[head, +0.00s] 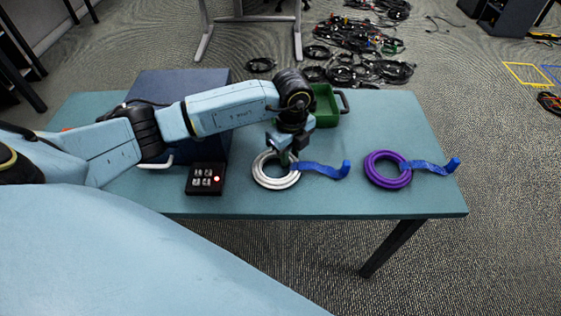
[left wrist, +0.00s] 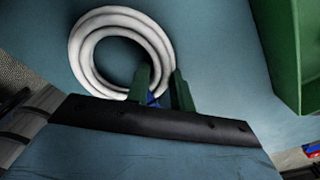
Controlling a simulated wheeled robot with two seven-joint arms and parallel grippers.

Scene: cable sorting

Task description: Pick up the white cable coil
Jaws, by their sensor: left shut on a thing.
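The white cable coil (head: 275,183) lies on the teal table in the head view, with a blue strap (head: 328,171) trailing to its right. My left gripper (head: 287,157) is over the coil's far edge, fingers pointing down. In the left wrist view the coil (left wrist: 78,50) shows as a white ring, and the green fingers of my left gripper (left wrist: 160,92) are shut on its near right part, by a bit of blue strap. The gripper hides part of the coil there. Whether the coil is lifted off the table cannot be told. My right gripper is not in view.
A purple coil (head: 372,171) with a blue strap lies to the right on the table (head: 430,195). A green bin (head: 326,108) and a dark blue box (head: 180,84) stand behind.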

